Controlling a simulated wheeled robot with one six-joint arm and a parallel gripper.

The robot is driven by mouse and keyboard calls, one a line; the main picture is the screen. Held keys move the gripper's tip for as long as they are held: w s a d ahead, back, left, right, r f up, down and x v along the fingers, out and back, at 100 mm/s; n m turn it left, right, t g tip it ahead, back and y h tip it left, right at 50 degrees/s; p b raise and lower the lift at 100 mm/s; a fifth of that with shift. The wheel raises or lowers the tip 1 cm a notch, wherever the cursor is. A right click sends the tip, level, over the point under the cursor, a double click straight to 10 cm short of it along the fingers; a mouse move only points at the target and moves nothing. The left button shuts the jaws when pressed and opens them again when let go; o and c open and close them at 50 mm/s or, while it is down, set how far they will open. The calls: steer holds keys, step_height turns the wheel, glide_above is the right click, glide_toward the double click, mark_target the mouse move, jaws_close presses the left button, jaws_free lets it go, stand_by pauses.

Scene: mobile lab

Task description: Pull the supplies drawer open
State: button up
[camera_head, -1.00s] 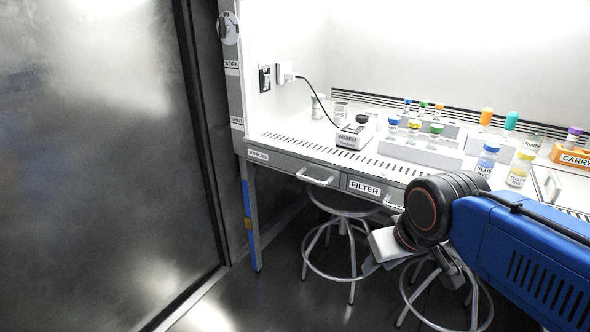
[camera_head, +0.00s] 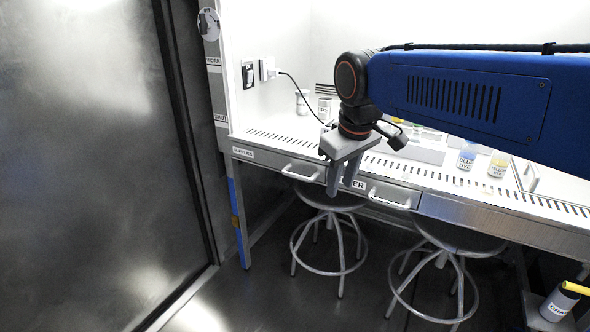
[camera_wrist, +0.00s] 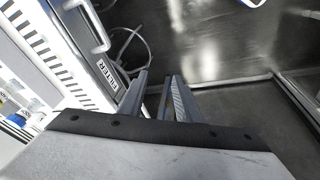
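The supplies drawer (camera_head: 266,162) is at the left end of the bench front, with a small SUPPLIES label and a pale bar handle (camera_head: 300,174). It looks closed, its front in line with the bench. My gripper (camera_head: 341,192) points down just right of that handle, in front of the filter drawer's label, which it partly hides. In the wrist view the two fingers (camera_wrist: 157,88) are apart with nothing between them.
The filter drawer's handle (camera_head: 389,199) is right of my gripper. Two round stools (camera_head: 328,197) (camera_head: 458,238) stand under the bench. Dye bottles (camera_head: 467,156) stand on the worktop. A container (camera_head: 558,303) is at bottom right. The floor left of the stools is clear.

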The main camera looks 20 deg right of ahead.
steer(key=w+a+r+n+g, duration=0.1)
steer(key=w+r, duration=0.2)
steer(key=w, duration=0.2)
steer(key=w+a+r+n, duration=0.2)
steer(key=w, duration=0.3)
steer(key=n+g+h, duration=0.1)
steer(key=n, duration=0.1)
glide_toward(295, 176)
steer(key=f, duration=0.2)
steer(key=d+f, duration=0.1)
steer(key=f, duration=0.2)
steer(key=w+f, duration=0.1)
steer(key=f, duration=0.1)
steer(key=shift+w+d+f, duration=0.1)
steer(key=shift+d+f, duration=0.1)
jaws_close()
